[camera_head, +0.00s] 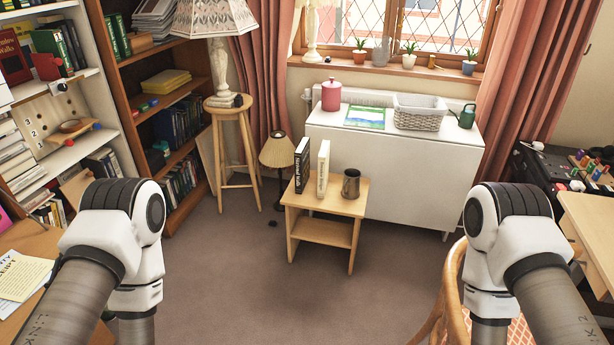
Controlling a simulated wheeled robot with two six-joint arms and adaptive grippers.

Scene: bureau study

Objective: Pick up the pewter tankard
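The pewter tankard (351,184) is a dark grey metal mug. It stands upright on the right part of the top of a small light-wood side table (297,202), in the middle of the room. Parts of both my arms show at the lower left and lower right, well short of the tankard and the table. Neither of my grippers is in the picture, so their state does not show.
Two upright books (323,168) stand on the table left of the tankard. A white cabinet (420,160) with a basket (420,120) is behind. A small lamp (277,152) stands left. A wicker chair (447,290) is at lower right. Carpet (250,285) before the table is clear.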

